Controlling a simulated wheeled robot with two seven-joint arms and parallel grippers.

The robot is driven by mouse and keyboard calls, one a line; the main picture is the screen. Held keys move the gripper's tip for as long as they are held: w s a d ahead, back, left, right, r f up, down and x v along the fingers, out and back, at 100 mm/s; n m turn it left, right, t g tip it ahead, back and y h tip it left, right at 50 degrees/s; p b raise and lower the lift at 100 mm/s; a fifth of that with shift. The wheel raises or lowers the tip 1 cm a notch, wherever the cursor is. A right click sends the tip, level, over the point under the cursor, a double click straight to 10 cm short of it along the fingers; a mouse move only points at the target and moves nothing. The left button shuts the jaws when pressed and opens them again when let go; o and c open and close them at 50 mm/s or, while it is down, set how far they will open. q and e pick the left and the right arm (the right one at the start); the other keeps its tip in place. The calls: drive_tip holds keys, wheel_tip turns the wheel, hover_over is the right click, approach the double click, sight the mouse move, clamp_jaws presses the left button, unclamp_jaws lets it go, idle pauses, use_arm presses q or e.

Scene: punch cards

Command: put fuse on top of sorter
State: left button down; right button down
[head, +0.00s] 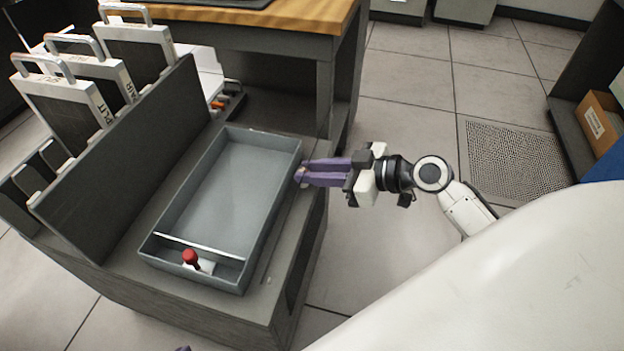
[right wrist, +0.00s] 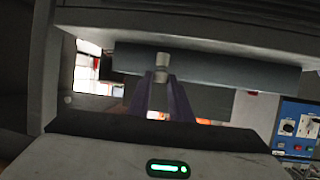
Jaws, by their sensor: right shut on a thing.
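My right gripper (head: 304,173) has purple fingers and is shut on a small fuse, whose pale end shows at the fingertips (head: 301,170). In the right wrist view the fuse (right wrist: 162,61) is a short whitish cylinder between the fingertips (right wrist: 161,78). The gripper is at the right edge of the grey cabinet that looks like the sorter (head: 262,310), beside the grey tray (head: 272,235) on its top. I cannot tell whether the fuse touches the tray. A purple bit at the bottom edge of the head view may be my left gripper (head: 183,349).
A red-knobbed lever (head: 190,257) stands in the tray's front compartment. An upright grey panel (head: 130,160) borders the tray on the left, with several handled card cases (head: 65,100) behind it. A wood-topped bench (head: 290,22) stands behind. The tray's main floor is empty.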

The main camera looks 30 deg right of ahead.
drive_tip(key=shift+f, duration=0.85)
drive_tip(key=shift+f, duration=0.15)
drive_tip(key=c, duration=1.6)
unclamp_jaws()
drive_tip(key=shift+b, duration=0.3)
